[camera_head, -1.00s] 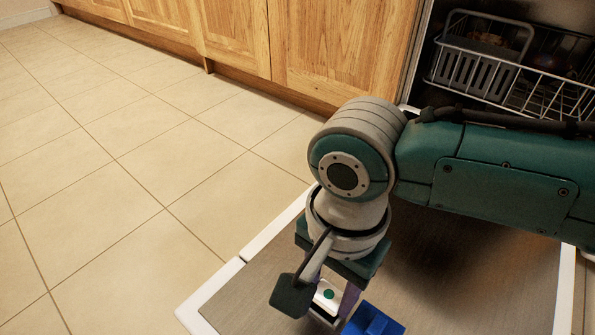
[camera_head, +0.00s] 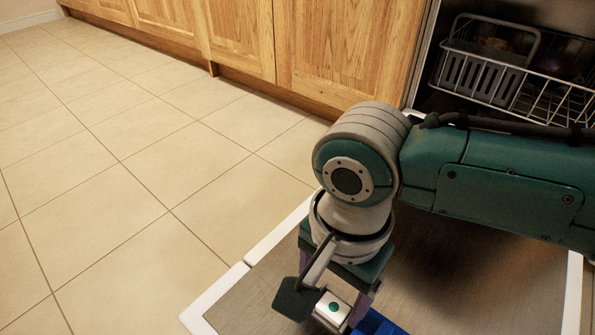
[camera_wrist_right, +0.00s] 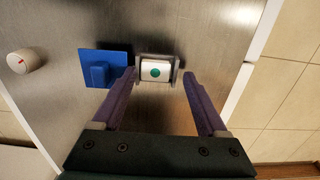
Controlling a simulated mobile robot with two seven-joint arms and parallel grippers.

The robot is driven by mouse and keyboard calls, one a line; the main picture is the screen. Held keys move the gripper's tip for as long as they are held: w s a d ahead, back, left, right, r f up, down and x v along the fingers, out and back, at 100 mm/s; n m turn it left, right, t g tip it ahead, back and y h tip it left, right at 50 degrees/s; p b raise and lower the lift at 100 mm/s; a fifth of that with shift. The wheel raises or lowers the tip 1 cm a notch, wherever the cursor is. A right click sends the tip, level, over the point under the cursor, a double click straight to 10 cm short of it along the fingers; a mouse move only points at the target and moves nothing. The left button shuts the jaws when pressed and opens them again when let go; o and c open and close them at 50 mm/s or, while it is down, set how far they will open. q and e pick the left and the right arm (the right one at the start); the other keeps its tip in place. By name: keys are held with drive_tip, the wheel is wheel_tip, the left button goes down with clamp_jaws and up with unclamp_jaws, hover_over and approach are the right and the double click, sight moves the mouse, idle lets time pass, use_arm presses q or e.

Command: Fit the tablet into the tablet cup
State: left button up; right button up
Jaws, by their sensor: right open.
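The tablet is a white block with a green dot (camera_wrist_right: 155,72). It lies in the small grey tablet cup (camera_wrist_right: 141,60) on the metal door, with the cup's edges showing at both sides. How deep it sits is hard to tell. In the head view the tablet (camera_head: 332,307) shows between my right fingers. My right gripper (camera_wrist_right: 158,82) is open, with one purple finger on each side of the tablet and a clear gap at the right finger. The gap at the left finger is small. My left gripper is not in view.
A blue square flap with a raised block (camera_wrist_right: 106,68) lies just left of the cup. A white round knob with a red mark (camera_wrist_right: 26,61) is farther left. A wire rack (camera_head: 500,75) stands inside the appliance. Wooden cupboards (camera_head: 240,40) line the back.

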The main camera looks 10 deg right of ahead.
drive_tip(key=shift+d, duration=0.1)
wheel_tip(320, 180, up, 10)
drive_tip(key=p, duration=0.9)
drive_tip(key=shift+w+d, duration=0.1)
